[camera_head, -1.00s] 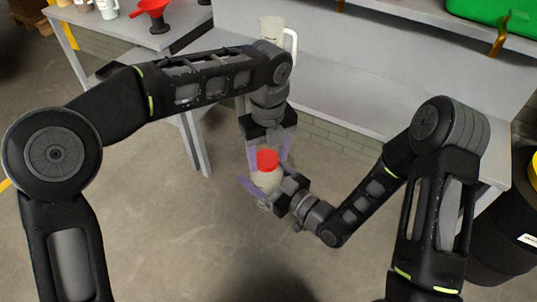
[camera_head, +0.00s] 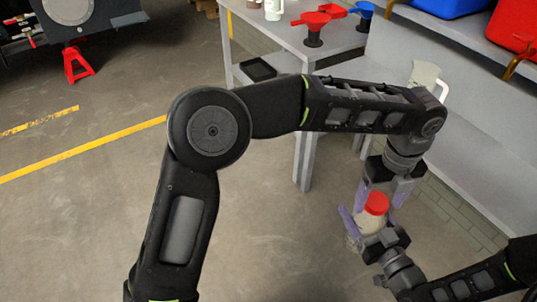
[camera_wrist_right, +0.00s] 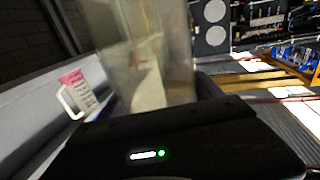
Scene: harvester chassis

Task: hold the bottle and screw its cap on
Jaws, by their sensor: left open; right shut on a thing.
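A pale, translucent bottle (camera_head: 368,222) stands roughly upright in the air in the head view, with a red cap (camera_head: 377,203) at its top. I cannot tell how tightly the cap is seated. My right gripper (camera_head: 363,228) comes from the lower right and is shut on the bottle's body. My left gripper (camera_head: 383,194) points down from above, open, with its purple fingers apart on either side of the cap. In the right wrist view the bottle (camera_wrist_right: 150,55) fills the upper middle, blurred, with something whitish inside. The cap is out of that view.
A grey workbench (camera_head: 480,150) with a white jug (camera_head: 425,78) stands behind the grippers. A red jack stand (camera_head: 75,66) is at the far left. Open floor lies at the left.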

